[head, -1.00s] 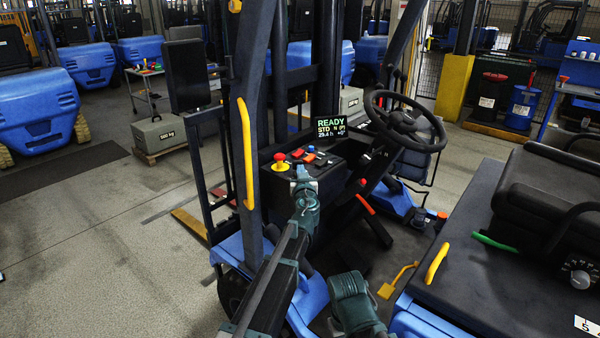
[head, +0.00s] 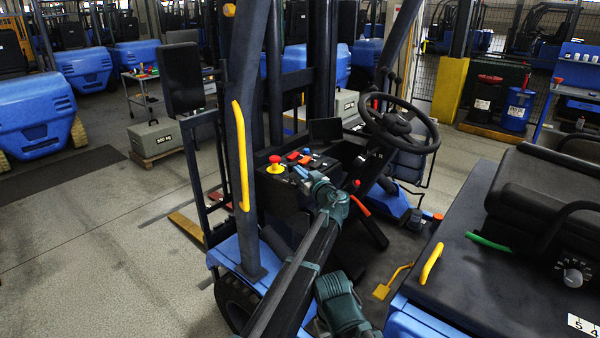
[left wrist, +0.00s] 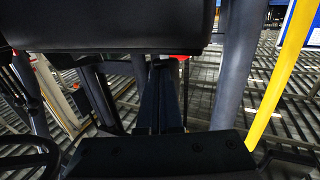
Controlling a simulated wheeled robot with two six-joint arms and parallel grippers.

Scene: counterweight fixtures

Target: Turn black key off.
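The black key cannot be made out in either view; my left gripper and arm cover part of the dark console (head: 283,190). In the head view, my left gripper (head: 303,174) is at the right part of that console, close to its top. Its fingertips are too small and dark to show whether they are open or shut. The display (head: 325,130) behind the console is dark. In the left wrist view, the dark gripper body (left wrist: 160,155) fills the bottom, and what lies between the fingers is unclear. My right gripper is not in view.
A red mushroom button on a yellow base (head: 275,166) and several small coloured switches (head: 301,157) sit on the console. The steering wheel (head: 400,122) is to the right. A dark post with a yellow handle (head: 241,155) stands left of my arm.

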